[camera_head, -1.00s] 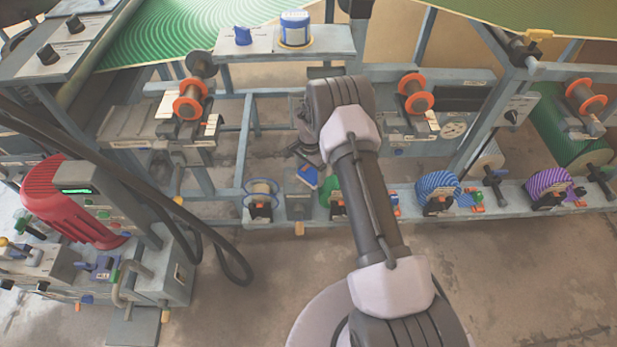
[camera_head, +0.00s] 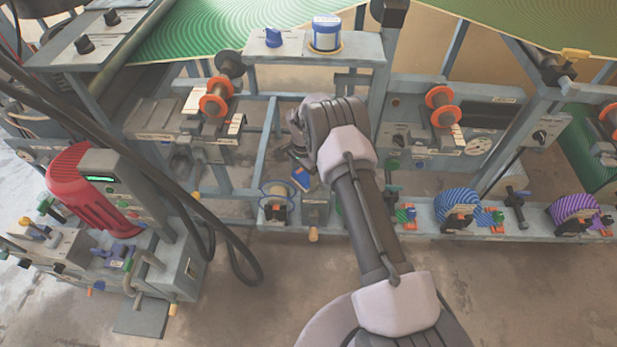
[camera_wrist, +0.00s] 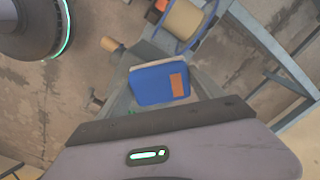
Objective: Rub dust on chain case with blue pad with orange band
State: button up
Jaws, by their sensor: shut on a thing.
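The blue pad (camera_wrist: 160,84) with an orange patch of its band showing is in the middle of the wrist view. It also shows below my wrist in the head view (camera_head: 301,177). My gripper (camera_head: 299,164) is shut on the pad; its fingertips are mostly hidden. A grey box (camera_head: 315,209) with a wooden peg is on the low rail, just below and right of the pad in the head view. I cannot tell whether this box is the chain case. I cannot make out dust or whether the pad touches anything.
A pale spool (camera_head: 278,207) stands left of the grey box on the rail. A blue-striped roll (camera_head: 457,209) and a purple-striped roll (camera_head: 574,214) are farther right. Black hoses (camera_head: 236,252) loop at left beside a red cover (camera_head: 85,190). The floor in front is clear.

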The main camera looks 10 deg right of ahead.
jog(key=shift+w+d, duration=0.1)
jog(key=shift+w, duration=0.15)
jog(key=shift+d, duration=0.3)
jog(key=shift+s+d+r, duration=0.1)
jog(key=shift+s+d, duration=0.35)
jog(key=shift+d, duration=0.7)
jog(key=shift+s+d+f, duration=0.1)
jog(key=shift+s+d, duration=0.3)
jog(key=shift+d, duration=0.8)
jog(key=shift+s+d+r, duration=0.1)
jog(key=shift+s+d, duration=0.35)
jog(key=shift+d, duration=0.7)
